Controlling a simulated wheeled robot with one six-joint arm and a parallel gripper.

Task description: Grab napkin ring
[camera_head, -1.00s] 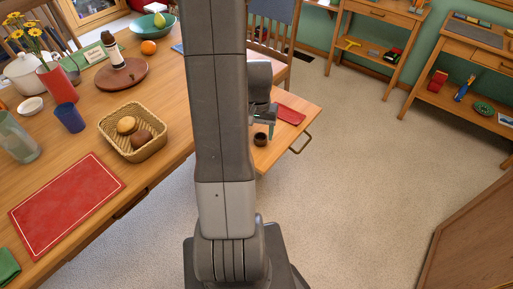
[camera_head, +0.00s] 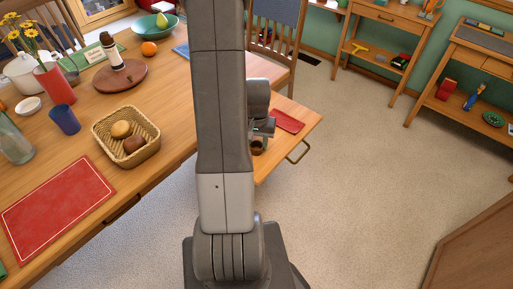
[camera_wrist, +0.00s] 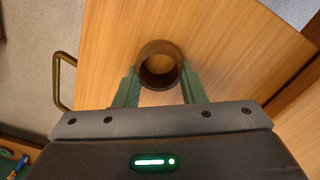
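The napkin ring is a dark brown round band (camera_wrist: 160,46) standing on a light wooden surface in the wrist view, with its hole facing the camera. In the head view the ring (camera_head: 257,149) sits near the front of a small pulled-out wooden surface, partly behind my arm and gripper. My gripper (camera_wrist: 159,70) is open, with one green finger on each side of the ring. The fingertips reach beside its near part. I cannot tell whether either finger touches it. In the head view my gripper (camera_head: 264,127) is right above the ring.
A red mat (camera_head: 287,121) lies behind the ring on the same surface. A metal handle (camera_head: 299,153) sticks out from its right edge. The big table (camera_head: 160,125) on the left holds a wicker basket (camera_head: 152,153) and other items. Carpet to the right is clear.

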